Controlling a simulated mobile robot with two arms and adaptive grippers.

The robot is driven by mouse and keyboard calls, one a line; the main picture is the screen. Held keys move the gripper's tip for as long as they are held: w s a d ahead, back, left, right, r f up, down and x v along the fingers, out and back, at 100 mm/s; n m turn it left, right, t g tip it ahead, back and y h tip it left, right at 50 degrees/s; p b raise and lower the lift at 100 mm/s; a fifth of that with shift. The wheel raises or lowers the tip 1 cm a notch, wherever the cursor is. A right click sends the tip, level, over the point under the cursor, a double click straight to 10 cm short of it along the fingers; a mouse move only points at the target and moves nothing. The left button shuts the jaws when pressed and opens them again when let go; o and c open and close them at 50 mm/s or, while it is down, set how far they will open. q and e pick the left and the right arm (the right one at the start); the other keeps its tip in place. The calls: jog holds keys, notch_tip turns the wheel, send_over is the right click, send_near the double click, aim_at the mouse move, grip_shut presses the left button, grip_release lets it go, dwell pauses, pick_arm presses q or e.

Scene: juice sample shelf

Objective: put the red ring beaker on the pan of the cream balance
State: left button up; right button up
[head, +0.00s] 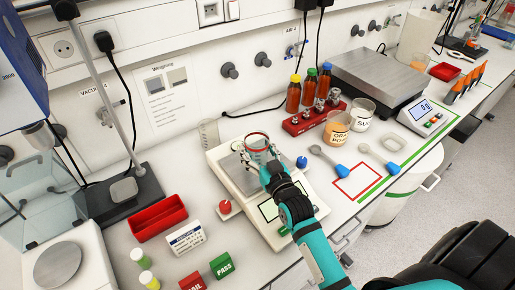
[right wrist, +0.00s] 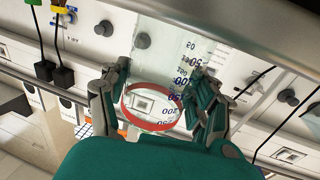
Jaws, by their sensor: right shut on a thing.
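The red ring beaker (head: 257,143) is clear glass with a red band near its rim. In the head view it is upright over the cream balance (head: 233,188), at the back of its grey pan (head: 232,172). I cannot tell whether its base touches the pan. My right gripper (head: 262,160) is shut on the beaker from the front. In the right wrist view the fingers (right wrist: 155,103) are on both sides of the glass, with the red ring (right wrist: 148,123) and dark graduations (right wrist: 180,85) between them. My left gripper is not in view.
A red knob weight (head: 225,207) and a blue one (head: 301,163) stand beside the balance. A red rack (head: 297,127) with bottles stands behind, right. Labelled beakers (head: 337,130), spoons (head: 328,161) and a red outline (head: 358,181) lie right. A red tray (head: 158,219) lies left.

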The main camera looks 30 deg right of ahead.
jog(key=shift+f, duration=0.15)
jog(key=o, duration=1.2)
jog(key=s+b, duration=0.1)
jog(key=s, duration=0.2)
jog(key=s+b, duration=0.1)
jog(key=s, duration=0.7)
jog(key=shift+a+b, duration=0.35)
jog(key=shift+b, duration=0.05)
jog(key=shift+s+r, duration=0.2)
jog(key=shift+s, duration=0.3)
